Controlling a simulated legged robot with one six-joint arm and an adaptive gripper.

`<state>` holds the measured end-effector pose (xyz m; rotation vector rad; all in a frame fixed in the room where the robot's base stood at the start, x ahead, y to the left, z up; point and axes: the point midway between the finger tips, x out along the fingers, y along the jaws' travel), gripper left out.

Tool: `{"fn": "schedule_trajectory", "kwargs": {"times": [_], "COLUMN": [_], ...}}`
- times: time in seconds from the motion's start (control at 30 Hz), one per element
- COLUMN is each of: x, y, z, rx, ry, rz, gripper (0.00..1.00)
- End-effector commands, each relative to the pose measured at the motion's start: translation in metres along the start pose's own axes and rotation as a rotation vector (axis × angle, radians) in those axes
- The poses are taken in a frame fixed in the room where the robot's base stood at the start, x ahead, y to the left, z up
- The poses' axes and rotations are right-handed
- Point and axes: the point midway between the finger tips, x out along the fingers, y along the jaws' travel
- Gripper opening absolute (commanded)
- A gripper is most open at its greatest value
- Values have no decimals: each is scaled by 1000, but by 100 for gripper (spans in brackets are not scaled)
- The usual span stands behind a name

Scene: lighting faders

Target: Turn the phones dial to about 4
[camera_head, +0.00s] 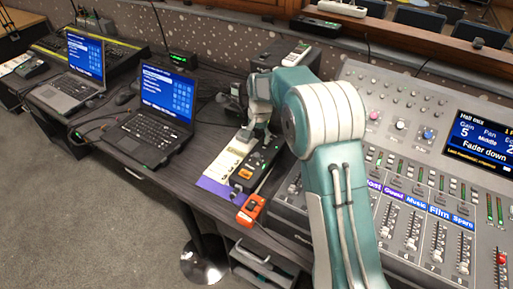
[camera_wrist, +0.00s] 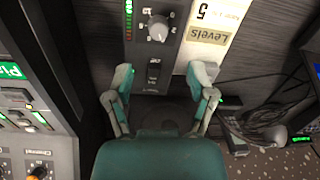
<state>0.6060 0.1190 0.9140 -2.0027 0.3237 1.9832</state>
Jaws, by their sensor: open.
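A small dark box (camera_wrist: 150,82) with a silver dial (camera_wrist: 158,29) shows at the top of the wrist view. Small scale marks ring the dial; its exact setting is too small to read. A strip of green lights runs beside it. In the head view the box (camera_head: 262,160) lies on the desk, left of the mixing console, its dial hard to make out behind my gripper. My gripper (camera_wrist: 162,80) is open and empty, its fingers apart. In the wrist view the dial appears beyond the fingertips, between their lines. I see no contact with the dial.
A pale paper (camera_wrist: 210,30) reading "Levels" lies beside the box. The mixing console (camera_head: 415,150) stands right of it, with an orange device (camera_head: 251,211) near the desk's front edge. Two laptops (camera_head: 155,115) stand to the left. Cables lie near the box.

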Motion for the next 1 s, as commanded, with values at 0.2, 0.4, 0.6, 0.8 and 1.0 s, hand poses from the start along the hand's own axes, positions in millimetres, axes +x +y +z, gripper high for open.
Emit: {"fn": "schedule_trajectory", "kwargs": {"times": [0.2,0.4,0.6,0.8,1.0], "x": [-27,-31,-31,-37,-89], "y": [-1,-1,-1,2,26], "z": [0,0,0,1,22], "rx": [0,0,0,-4,-44], "ry": [1,0,0,6,57], "rz": [0,1,1,-2,-24], "gripper": [71,71,71,71,71]}}
